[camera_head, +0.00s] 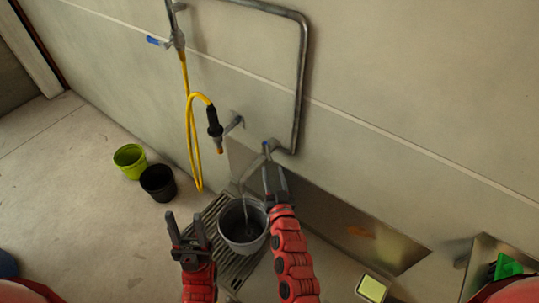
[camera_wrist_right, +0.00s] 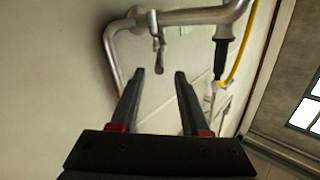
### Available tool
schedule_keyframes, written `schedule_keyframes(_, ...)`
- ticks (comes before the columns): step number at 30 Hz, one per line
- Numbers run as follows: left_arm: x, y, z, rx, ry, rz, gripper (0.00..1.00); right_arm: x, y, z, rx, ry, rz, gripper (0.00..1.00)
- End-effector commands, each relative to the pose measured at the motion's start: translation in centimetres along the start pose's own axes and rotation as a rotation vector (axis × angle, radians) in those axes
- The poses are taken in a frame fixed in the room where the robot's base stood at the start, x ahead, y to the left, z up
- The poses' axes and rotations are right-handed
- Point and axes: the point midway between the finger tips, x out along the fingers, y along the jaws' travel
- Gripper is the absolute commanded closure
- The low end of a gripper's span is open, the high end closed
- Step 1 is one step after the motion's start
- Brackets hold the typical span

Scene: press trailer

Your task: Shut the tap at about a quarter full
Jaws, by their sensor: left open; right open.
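My right gripper (camera_head: 269,168) is just below and in front of the tap. In the right wrist view the tap's metal lever (camera_wrist_right: 157,52) appears beyond and between the open fingertips (camera_wrist_right: 157,74). My left gripper (camera_head: 185,217) is open and empty, left of the bucket.
A yellow hose (camera_head: 189,130) with a black nozzle (camera_head: 214,122) hangs on the wall left of the tap. A green bucket (camera_head: 130,158) and a black bucket (camera_head: 157,183) stand on the floor at left. A metal grating (camera_head: 218,205) lies under the grey bucket.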

Motion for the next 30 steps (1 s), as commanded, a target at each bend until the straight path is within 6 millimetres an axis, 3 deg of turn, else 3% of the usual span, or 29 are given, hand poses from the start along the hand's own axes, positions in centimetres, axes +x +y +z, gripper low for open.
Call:
schedule_keyframes(3, 0.8, 0.0, -0.1, 0.0, 0.0, 0.0, 0.5, 2.5, 0.0, -0.4, 0.0, 0.003, 0.001, 0.54)
schedule_keyframes(10, 1.4, -0.1, -0.2, 0.0, 0.0, 0.0, 0.5, 5.5, -0.1, -0.2, 0.001, 0.001, 0.0, 0.54)
schedule_keyframes(24, 1.6, -0.1, -0.3, 0.0, 0.0, 0.0, 0.5, 6.7, 0.1, 0.0, 0.0, 0.001, 0.002, 0.54)
schedule_keyframes(25, 1.5, -0.1, -0.3, 0.0, 0.0, 0.0, 0.5, 6.7, 0.1, 0.0, 0.0, 0.001, 0.002, 0.56)
schedule_keyframes(30, 1.6, -0.1, -0.3, 0.0, 0.0, 0.0, 0.5, 6.7, 0.1, 0.0, 0.001, 0.001, 0.001, 0.86)
